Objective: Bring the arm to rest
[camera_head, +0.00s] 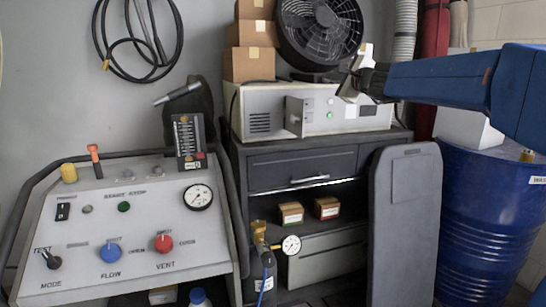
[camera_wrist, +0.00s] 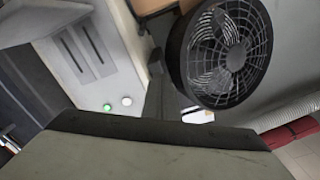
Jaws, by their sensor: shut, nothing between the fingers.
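My blue arm (camera_head: 440,80) reaches in from the right edge in the head view, roughly level. A large grey surface fills the bottom of that view.
A dark cabinet (camera_head: 300,160) carries the box. Cardboard boxes (camera_head: 250,64) are stacked beside the fan. A control console (camera_head: 130,230) stands at the left. A dark panel (camera_head: 405,230) leans at the cabinet's right. A blue drum (camera_head: 485,220) stands below my arm.

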